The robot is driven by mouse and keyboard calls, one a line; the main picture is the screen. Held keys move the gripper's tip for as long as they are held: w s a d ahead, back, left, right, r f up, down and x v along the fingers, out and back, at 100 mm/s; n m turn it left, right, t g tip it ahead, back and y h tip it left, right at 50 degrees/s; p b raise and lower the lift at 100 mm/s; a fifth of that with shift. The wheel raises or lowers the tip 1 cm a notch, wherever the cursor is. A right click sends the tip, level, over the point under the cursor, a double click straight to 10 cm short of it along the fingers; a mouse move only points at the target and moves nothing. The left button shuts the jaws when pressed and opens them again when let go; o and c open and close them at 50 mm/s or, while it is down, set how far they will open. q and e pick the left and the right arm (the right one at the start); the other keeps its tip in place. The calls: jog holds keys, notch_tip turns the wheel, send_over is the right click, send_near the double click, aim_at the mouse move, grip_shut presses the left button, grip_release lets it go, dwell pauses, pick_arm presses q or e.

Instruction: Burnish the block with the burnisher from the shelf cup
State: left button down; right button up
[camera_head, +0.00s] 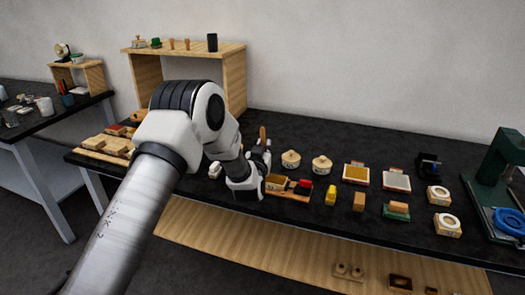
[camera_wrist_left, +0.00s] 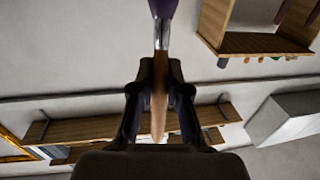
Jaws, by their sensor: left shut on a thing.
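My left gripper (camera_head: 262,152) is over the long dark table, close beside a wooden tray (camera_head: 290,193). It is shut on the burnisher (camera_head: 262,134), whose wooden handle end sticks up above the fingers. In the left wrist view the gripper (camera_wrist_left: 160,80) clasps the wooden handle of the burnisher (camera_wrist_left: 161,35), with a metal ferrule and a dark purple tip beyond the fingers. A gold-topped block (camera_head: 276,183) sits on the tray; the arm is close beside it. The black shelf cup (camera_head: 212,42) stands on the shelf, with nothing seen sticking out. My right gripper is not in view.
A red piece (camera_head: 305,184) shares the tray. Two round lidded pots (camera_head: 291,159) stand behind it. A yellow block (camera_head: 330,195), a tan block (camera_head: 359,201) and several pads lie to the right. The wooden shelf (camera_head: 236,85) stands behind my arm; a green press (camera_head: 500,160) is far right.

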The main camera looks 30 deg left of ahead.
pick_arm(q)
jog(key=shift+r, duration=0.65)
jog(key=shift+d+r+p, duration=0.15)
jog(key=shift+r+p, duration=0.25)
jog(key=shift+r, duration=0.15)
jog(key=shift+f, duration=0.1)
